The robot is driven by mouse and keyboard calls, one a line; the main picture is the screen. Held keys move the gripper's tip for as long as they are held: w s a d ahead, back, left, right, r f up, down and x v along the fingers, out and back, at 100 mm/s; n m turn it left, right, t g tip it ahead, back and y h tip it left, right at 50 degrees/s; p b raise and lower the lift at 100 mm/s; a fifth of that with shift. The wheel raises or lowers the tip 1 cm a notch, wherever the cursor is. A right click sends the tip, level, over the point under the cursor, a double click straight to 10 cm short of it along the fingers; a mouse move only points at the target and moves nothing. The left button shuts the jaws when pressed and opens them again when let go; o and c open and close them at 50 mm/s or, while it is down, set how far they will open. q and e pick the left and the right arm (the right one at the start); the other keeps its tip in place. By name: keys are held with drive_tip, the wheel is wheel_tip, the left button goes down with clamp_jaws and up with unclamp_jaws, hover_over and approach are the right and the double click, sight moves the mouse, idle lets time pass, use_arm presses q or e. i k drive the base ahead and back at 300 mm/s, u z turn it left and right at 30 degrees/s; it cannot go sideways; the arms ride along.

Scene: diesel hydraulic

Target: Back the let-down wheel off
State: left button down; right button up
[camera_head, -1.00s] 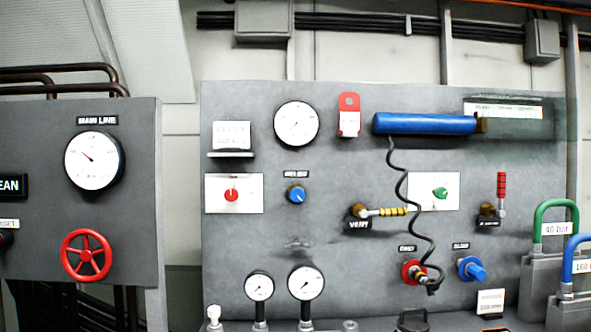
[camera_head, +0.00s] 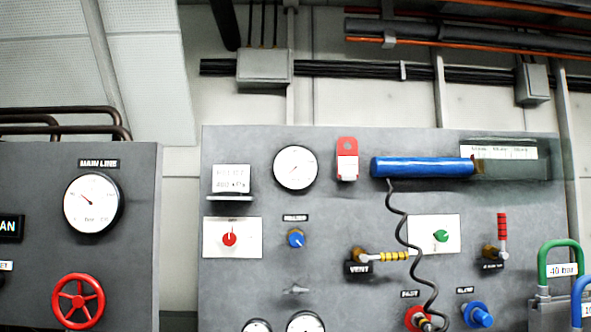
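A red spoked handwheel (camera_head: 78,302) is on the grey left panel (camera_head: 140,230), below the round MAIN LINE gauge (camera_head: 93,203). No label naming it as the let-down wheel is readable. The gauge needle points to the upper left. A small blue knob (camera_head: 296,238) sits on the main grey panel under a small label that I cannot read. Neither of my grippers shows in the view, and nothing is seen touching the wheel.
The main panel carries a red knob (camera_head: 229,239), a green knob (camera_head: 441,236), a yellow-banded VENT lever (camera_head: 394,256), a red-handled lever (camera_head: 502,228) and a blue cylinder (camera_head: 422,167) with a hanging coiled hose (camera_head: 403,232). A green-handled 40 bar weight (camera_head: 556,270) stands at right.

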sight(80, 301)
drive_tip(key=u, duration=0.2)
drive_tip(key=i, duration=0.35)
drive_tip(key=u, duration=0.75)
